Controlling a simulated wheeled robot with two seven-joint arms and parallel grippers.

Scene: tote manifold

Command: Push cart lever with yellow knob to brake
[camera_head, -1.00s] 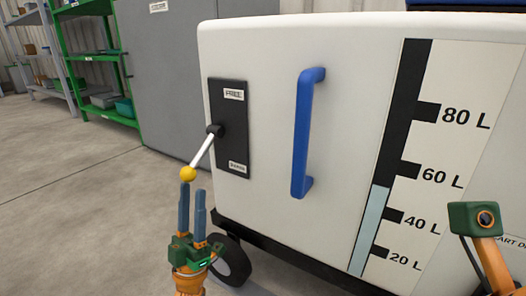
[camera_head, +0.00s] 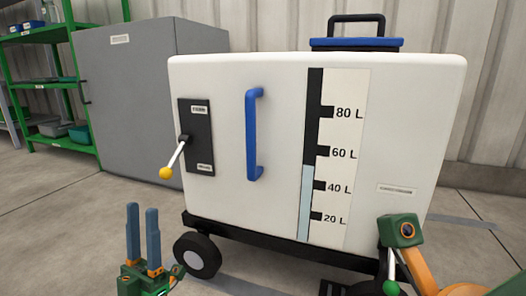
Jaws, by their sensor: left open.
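The white cart (camera_head: 228,120) stands ahead, with a black lever plate (camera_head: 199,160) on its front at the left. The plate has a label at its top and one at its bottom, both too small to read surely. A pale lever (camera_head: 177,154) comes out of the plate and slants down and left to a yellow knob (camera_head: 166,173). My left gripper (camera_head: 142,207) points up, below and left of the knob in the picture. Its two blue-grey fingers are apart and empty, with a gap to the knob. My right wrist shows at lower right, but its jaws cannot be made out.
A blue handle (camera_head: 253,135) stands upright on the cart front, right of the lever. A black wheel (camera_head: 198,256) is under the cart's left corner. A grey cabinet (camera_head: 135,100) and green shelving (camera_head: 80,100) stand behind at left. Floor at left is clear.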

